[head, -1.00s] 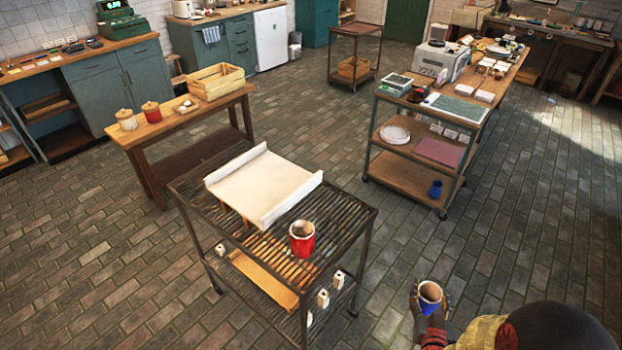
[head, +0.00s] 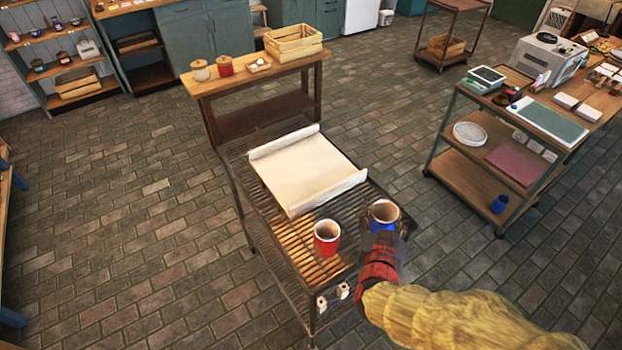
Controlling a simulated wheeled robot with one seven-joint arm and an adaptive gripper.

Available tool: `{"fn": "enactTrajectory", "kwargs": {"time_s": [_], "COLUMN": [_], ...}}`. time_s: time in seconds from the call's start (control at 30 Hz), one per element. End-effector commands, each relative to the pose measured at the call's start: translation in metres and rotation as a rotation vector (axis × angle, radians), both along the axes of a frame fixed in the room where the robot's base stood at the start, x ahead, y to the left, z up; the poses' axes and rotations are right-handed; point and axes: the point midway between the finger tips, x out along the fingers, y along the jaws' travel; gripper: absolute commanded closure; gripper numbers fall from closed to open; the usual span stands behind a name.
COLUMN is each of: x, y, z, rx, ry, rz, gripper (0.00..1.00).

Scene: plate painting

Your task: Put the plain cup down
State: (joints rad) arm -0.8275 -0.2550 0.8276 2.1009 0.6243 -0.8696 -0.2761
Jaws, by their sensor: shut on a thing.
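My gripper (head: 382,232) is shut on a blue cup (head: 384,213) with a pale rim, held upright with its brown inside showing. The gripper hides part of the cup's lower side. In the picture the cup is over the right front corner of the slatted metal cart (head: 270,239); its height above the slats is hard to tell. A red cup (head: 326,238) with a pale rim stands upright on the slats, left of the held cup and apart from it.
A cream tray-like board (head: 305,172) with raised sides covers the back of the cart top. Bare slats lie left of the red cup. A wooden bench (head: 250,78) with canisters and a crate stands behind. A loaded trolley (head: 450,115) stands to the right.

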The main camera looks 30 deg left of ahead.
Motion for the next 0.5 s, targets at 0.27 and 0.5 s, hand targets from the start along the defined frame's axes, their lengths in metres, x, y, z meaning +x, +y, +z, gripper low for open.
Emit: {"fn": "enactTrajectory", "kwargs": {"time_s": [0.27, 0.5], "x": [-0.026, -0.004], "y": [0.031, 0.033], "z": [0.021, 0.009], "rx": [0.0, 0.0], "ry": [-0.002, -0.001], "rz": [0.046, 0.041], "gripper": [0.97, 0.97]}}
